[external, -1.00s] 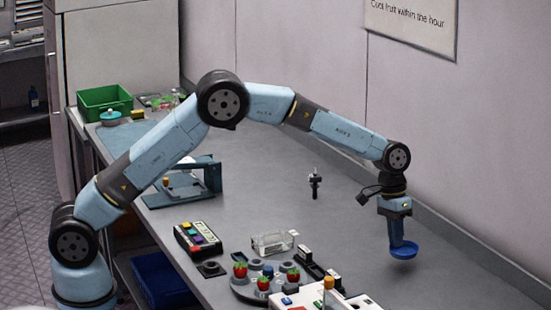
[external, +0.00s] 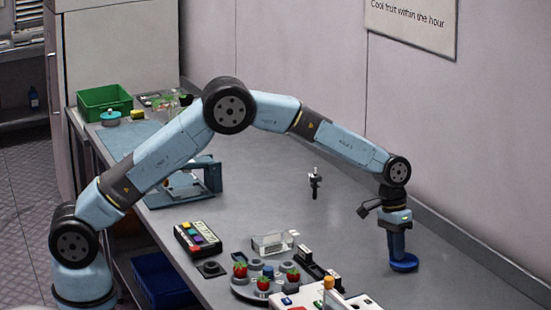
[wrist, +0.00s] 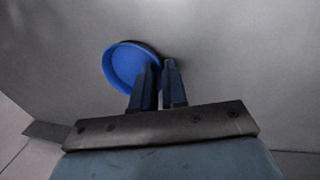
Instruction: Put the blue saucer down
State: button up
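The blue saucer (external: 404,263) is at the right of the bench, upright and close to level. It is at or just above the grey bench top; I cannot tell if it touches. My gripper (external: 398,254) points straight down over the saucer's near-left part. In the wrist view, the saucer (wrist: 124,66) shows its round inside and rim. My gripper's two dark fingers (wrist: 159,66) are close together at its right rim, one over the inside and one outside, shut on the rim. The fingers hide that part of the rim.
The bench (external: 265,205) is clear around the saucer. To its left are a round grey stand with strawberries (external: 263,284), a clear box (external: 272,243) and a white unit with an orange knob (external: 328,283). A small black upright tool (external: 315,183) stands farther back. The wall runs behind.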

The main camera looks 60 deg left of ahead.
jog(key=v, duration=1.1)
jog(key=s+a+r+t, duration=0.1)
jog(key=s+a+r, duration=0.35)
jog(key=r, duration=0.25)
jog(key=s+a+r, duration=0.4)
jog(key=s+r, duration=0.1)
jog(key=r, duration=0.1)
jog(key=s+a+r+t, duration=0.1)
jog(key=s+a+r, duration=0.2)
jog(key=s, duration=0.2)
jog(key=s+a+r+y, duration=0.1)
jog(key=s+a+r, duration=0.1)
jog(key=s, duration=0.3)
jog(key=s+a+r+t, duration=0.1)
jog(key=s+a+r, duration=0.2)
jog(key=s, duration=0.2)
jog(key=s+a+f+t, duration=0.1)
jog(key=s+a, duration=0.2)
jog(key=s, duration=0.6)
jog(key=s+a+f+y, duration=0.1)
jog(key=s+a+f, duration=0.1)
jog(key=s, duration=0.8)
jog(key=s+a+f+t, duration=0.1)
jog(key=s+a+f, duration=0.1)
jog(key=s, duration=0.8)
jog(key=shift+a+f+t+y, duration=0.3)
jog(key=shift+a+y, duration=0.1)
jog(key=shift+a, duration=0.5)
